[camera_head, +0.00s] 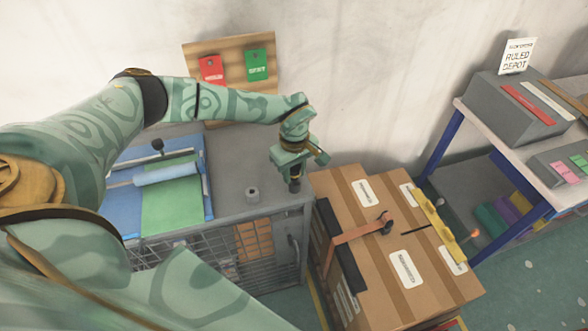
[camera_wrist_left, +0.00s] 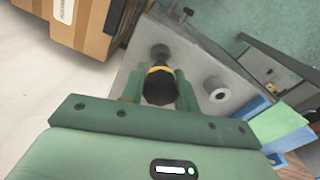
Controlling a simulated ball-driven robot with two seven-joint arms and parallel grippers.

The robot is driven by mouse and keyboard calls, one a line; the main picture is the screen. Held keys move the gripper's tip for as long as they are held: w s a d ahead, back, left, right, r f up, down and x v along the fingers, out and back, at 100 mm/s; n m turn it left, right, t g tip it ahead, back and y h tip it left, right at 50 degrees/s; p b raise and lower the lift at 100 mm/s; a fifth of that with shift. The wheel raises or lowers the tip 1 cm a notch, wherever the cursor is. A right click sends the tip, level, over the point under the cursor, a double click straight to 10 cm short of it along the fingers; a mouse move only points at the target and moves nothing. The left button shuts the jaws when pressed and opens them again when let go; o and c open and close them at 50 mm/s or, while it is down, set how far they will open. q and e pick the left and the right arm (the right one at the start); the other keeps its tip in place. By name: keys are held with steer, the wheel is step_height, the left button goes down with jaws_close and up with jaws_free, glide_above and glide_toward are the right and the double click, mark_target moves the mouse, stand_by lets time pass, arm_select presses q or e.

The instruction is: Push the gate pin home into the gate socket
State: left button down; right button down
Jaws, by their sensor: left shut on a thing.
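My left gripper (camera_head: 294,165) is above the near right corner of the grey cabinet top (camera_head: 228,150). It is shut on a dark pin (camera_head: 295,186), which points down toward that corner. In the left wrist view, the fingers of the left gripper (camera_wrist_left: 160,90) flank the pin's dark head (camera_wrist_left: 160,88) with its yellow band. A dark round part (camera_wrist_left: 160,51) shows just beyond the band; I cannot tell whether it is the pin's end or the gate socket. A short grey hollow cylinder (camera_head: 253,193) stands apart on the cabinet top, also in the wrist view (camera_wrist_left: 216,89). My right gripper is not in view.
A blue and green board with a roller (camera_head: 168,171) lies on the cabinet's left. A shelf (camera_head: 480,115) stands at the right. A tag board (camera_head: 233,88) leans behind.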

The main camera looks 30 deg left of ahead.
arm_select(q)
steer(key=shift+f+b, duration=0.35)
steer(key=shift+f, duration=0.35)
steer(key=shift+s, duration=0.1)
steer(key=c, duration=1)
jaws_free()
steer(key=shift+o, duration=0.2)
step_height(320, 180, up, 16)
steer(key=p, duration=0.1)
steer(key=shift+r+p, duration=0.15)
steer(key=shift+p, duration=0.25)
steer(key=shift+d, duration=0.1)
